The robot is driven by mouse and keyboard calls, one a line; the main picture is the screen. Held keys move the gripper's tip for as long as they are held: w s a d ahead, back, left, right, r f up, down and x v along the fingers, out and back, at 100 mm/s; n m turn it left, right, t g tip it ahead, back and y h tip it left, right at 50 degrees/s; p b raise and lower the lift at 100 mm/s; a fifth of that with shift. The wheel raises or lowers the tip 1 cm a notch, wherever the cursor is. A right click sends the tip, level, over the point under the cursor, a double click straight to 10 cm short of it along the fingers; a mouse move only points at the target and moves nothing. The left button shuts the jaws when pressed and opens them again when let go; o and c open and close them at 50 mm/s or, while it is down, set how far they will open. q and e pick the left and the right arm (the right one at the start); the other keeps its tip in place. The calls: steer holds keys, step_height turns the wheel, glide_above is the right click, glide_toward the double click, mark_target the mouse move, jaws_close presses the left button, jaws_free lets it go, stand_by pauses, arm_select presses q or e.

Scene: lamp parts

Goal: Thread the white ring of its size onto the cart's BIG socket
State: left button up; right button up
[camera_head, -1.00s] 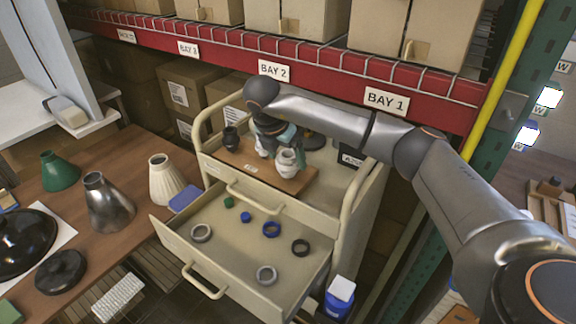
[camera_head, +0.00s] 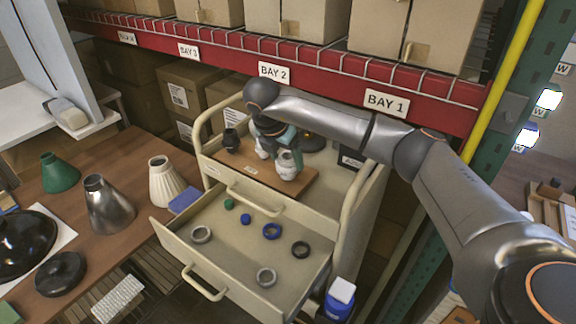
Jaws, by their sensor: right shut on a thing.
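The cart (camera_head: 345,200) stands in the middle with a brown board (camera_head: 240,165) on its top. A white socket (camera_head: 288,166) stands near the board's right end, and a black one (camera_head: 231,139) stands at its left. My right gripper (camera_head: 287,147) reaches in from the right and is shut right at the top of the white socket. What it holds is small and mostly hidden; it looks white. I cannot tell whether it is around the socket. My left gripper is out of view.
Lamp parts stand on the wooden table (camera_head: 125,150) at left. A red shelf beam (camera_head: 330,86) runs behind the cart.

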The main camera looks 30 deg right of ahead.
mark_target(278, 165)
steer(key=shift+w+a+m+g, duration=0.1)
steer(key=shift+m+g, duration=0.2)
steer(key=shift+m, duration=0.6)
jaws_close()
steer(key=m+g, duration=0.1)
steer(key=m, duration=0.2)
steer(key=shift+w, duration=0.1)
steer(key=o, duration=1.6)
jaws_free()
steer(key=shift+c, duration=0.2)
steer(key=b+v, duration=0.1)
steer(key=v, duration=0.4)
steer(key=shift+w+a, duration=0.1)
steer(key=p+v, duration=0.1)
steer(key=v, duration=0.6)
steer(key=shift+a+p, duration=0.2)
steer(key=shift+p, duration=0.1)
steer(key=shift+r, duration=0.1)
